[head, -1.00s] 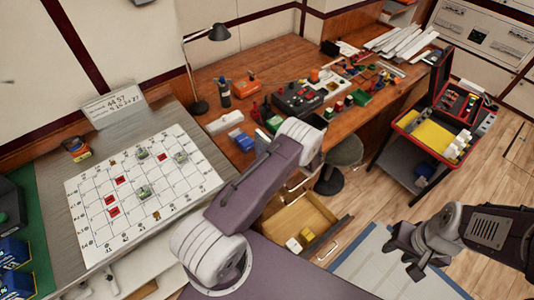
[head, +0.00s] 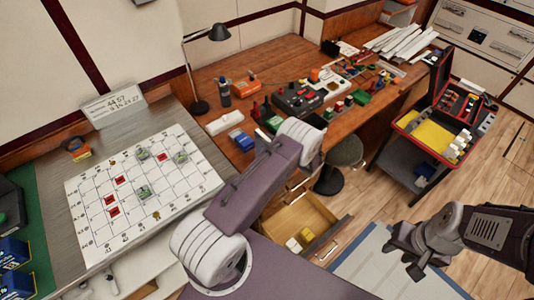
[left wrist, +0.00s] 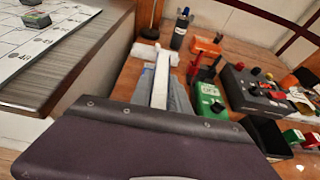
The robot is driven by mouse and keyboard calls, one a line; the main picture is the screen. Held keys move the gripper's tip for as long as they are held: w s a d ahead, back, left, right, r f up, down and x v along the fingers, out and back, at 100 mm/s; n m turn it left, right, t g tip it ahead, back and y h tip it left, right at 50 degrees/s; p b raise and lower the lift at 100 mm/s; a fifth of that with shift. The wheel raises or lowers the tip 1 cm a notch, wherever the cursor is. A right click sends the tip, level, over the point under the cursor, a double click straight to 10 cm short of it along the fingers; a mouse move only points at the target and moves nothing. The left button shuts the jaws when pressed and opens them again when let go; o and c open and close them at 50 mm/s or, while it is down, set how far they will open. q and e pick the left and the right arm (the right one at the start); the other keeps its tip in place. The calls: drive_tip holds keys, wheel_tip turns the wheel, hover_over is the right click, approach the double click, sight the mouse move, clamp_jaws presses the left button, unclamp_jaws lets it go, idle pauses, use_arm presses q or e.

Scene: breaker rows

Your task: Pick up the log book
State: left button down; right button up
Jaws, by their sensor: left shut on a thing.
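The log book, a dark purple cover with a black riveted edge strip (left wrist: 150,145), fills the bottom of the left wrist view. It is held close to the camera, and part of a white patch shows at the bottom edge. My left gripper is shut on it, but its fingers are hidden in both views. In the head view my left arm's purple link hides that gripper and the book. My right gripper (head: 415,265) is at the lower right, over a pale blue sheet and apart from the desk; its opening is unclear.
A gridded board (head: 90,195) lies left.

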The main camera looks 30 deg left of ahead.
use_arm(q)
drive_tip(key=shift+r, duration=0.1)
drive_tip(key=shift+r+b, duration=0.4)
drive_tip(key=shift+r, duration=1.45)
drive_tip(key=d+r+b, duration=0.7)
drive_tip(key=d, duration=0.5)
drive_tip(key=a+f, duration=0.2)
drive_tip(key=a, duration=0.2)
drive_tip(key=a+f+p, duration=0.1)
drive_tip(key=a+f, duration=0.1)
drive_tip(key=a, duration=0.2)
drive_tip(key=a+f+p, duration=0.1)
drive_tip(key=a+f, duration=0.1)
drive_tip(key=a, duration=0.2)
drive_tip(key=shift+f, duration=0.3)
wheel_tip(320, 180, down, 4)
drive_tip(key=shift+r+p, duration=0.2)
drive_tip(key=shift+p, duration=0.25)
drive_tip(key=shift+w+f, duration=0.1)
drive_tip(key=shift+f, duration=0.15)
drive_tip(key=shift+f+b, duration=0.2)
drive_tip(key=shift+b, duration=0.1)
drive_tip(key=c, duration=1.3)
unclamp_jaws()
